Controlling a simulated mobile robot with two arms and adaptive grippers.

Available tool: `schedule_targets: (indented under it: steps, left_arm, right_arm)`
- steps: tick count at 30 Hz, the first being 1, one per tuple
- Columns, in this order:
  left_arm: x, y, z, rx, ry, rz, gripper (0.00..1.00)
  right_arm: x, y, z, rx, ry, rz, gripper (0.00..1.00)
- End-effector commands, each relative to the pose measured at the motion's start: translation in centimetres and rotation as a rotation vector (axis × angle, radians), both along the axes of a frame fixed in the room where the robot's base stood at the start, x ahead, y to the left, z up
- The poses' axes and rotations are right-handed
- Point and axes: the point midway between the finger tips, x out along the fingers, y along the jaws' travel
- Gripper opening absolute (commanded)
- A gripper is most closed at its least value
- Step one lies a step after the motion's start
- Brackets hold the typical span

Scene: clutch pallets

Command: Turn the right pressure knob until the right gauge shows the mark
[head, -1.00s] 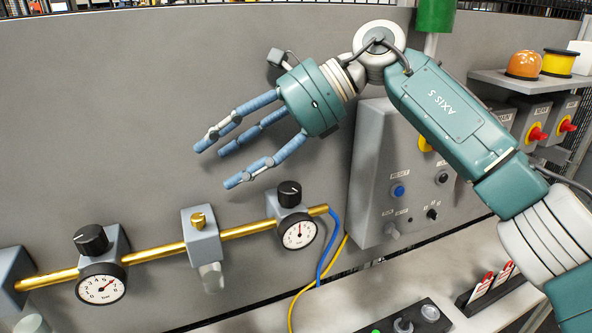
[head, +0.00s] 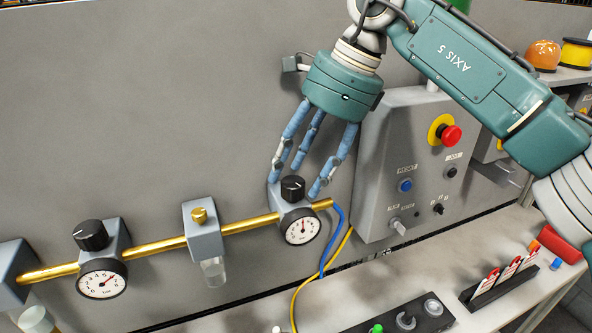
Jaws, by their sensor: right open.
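The right pressure knob (head: 292,187) is a black ribbed knob on top of the grey regulator at the right end of the brass pipe (head: 160,247). The right gauge (head: 302,229) is a round white dial just below it. Its needle points roughly upward; the mark is too small to make out. My right gripper (head: 298,183) reaches down from above with its blue fingers open. The fingertips are on either side of the right knob, close to it; whether they touch it I cannot tell. My left gripper is not in view.
A left knob (head: 91,235) and left gauge (head: 101,284) sit further along the pipe. A grey control box (head: 400,165) with a red emergency button (head: 450,135) stands right of the gripper. Blue and yellow hoses hang below the right regulator.

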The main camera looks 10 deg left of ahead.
Motion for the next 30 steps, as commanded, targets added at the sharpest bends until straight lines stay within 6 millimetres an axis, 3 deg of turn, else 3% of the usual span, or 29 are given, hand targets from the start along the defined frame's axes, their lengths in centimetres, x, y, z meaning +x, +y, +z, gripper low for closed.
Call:
schedule_targets:
  steps: [6,14,20,30]
  left_arm:
    - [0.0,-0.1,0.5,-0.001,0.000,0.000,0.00]
    - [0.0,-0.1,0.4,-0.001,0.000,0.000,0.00]
    - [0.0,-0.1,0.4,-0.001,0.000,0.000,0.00]
    - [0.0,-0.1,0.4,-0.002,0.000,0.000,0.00]
  right_arm:
    - [-0.1,0.6,-1.4,0.000,0.000,0.000,0.51]
    - [-0.1,0.6,-1.5,0.000,0.000,0.000,0.51]
    - [-0.1,0.7,-1.4,0.002,-0.002,-0.001,0.11]
    - [-0.1,0.8,-1.2,0.008,-0.003,-0.002,0.09]
